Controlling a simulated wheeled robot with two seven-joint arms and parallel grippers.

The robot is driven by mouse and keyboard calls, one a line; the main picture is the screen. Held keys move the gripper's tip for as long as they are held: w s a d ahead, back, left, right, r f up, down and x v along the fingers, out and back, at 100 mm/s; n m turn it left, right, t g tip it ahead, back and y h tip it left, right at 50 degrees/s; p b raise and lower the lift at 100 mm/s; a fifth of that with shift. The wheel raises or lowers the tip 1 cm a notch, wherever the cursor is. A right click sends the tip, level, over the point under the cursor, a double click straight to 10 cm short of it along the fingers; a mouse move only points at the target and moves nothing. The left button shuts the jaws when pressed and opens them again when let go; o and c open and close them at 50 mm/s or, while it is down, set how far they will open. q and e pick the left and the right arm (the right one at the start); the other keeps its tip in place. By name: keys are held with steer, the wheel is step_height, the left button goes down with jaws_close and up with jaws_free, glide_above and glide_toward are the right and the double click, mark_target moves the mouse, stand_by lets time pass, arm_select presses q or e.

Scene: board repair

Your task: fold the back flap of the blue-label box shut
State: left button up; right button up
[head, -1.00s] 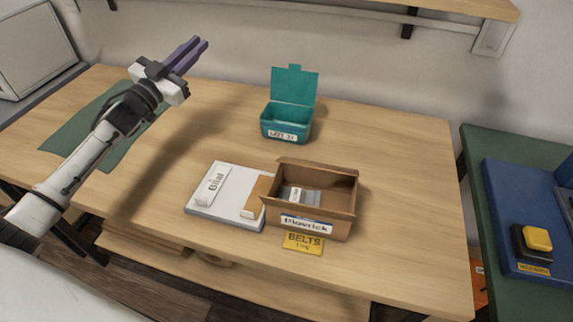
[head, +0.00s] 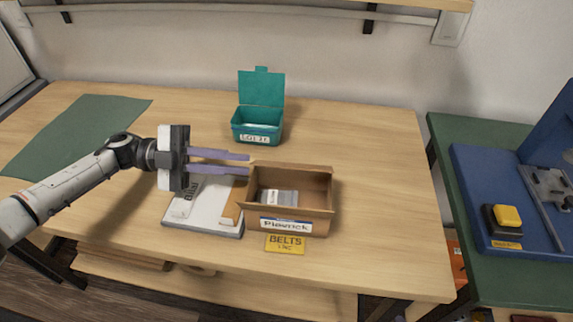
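The blue-label box (head: 318,224) is an open brown cardboard box near the front middle of the table, with a white label edged in blue on its front. Its back flap (head: 300,168) stands up along the rear edge. Its left flap (head: 231,208) leans outward over a white case. A small grey-and-white packet (head: 280,196) lies inside. My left gripper (head: 249,164) points right, with its two purple fingers a little apart and nothing seen between them. Its tips are by the box's back left corner; I cannot tell whether they touch it. My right gripper is not in view.
A teal box (head: 258,121) with its lid up stands behind. The white case (head: 190,211) lies left of the cardboard box, and a yellow BELTS card (head: 285,244) in front. A green mat (head: 65,130) lies at left. The table's right side is clear.

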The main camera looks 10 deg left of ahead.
mark_target(292, 168)
arm_select(q)
steer(key=d+p, duration=0.1)
steer(key=d, duration=0.9)
steer(key=shift+w+d+r+p, duration=0.15)
steer(key=shift+w+p, duration=0.05)
steer(key=shift+p, duration=0.2)
steer(key=shift+d, duration=0.65)
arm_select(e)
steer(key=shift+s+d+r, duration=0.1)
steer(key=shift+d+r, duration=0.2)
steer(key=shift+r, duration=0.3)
arm_select(q)
jaws_close()
steer(key=shift+s+f+m+b, duration=0.15)
steer(key=shift+f+m+b, duration=0.35)
steer(key=shift+m+b, duration=0.15)
steer(key=shift+r, duration=0.1)
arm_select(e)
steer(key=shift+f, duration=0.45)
arm_select(q)
jaws_free()
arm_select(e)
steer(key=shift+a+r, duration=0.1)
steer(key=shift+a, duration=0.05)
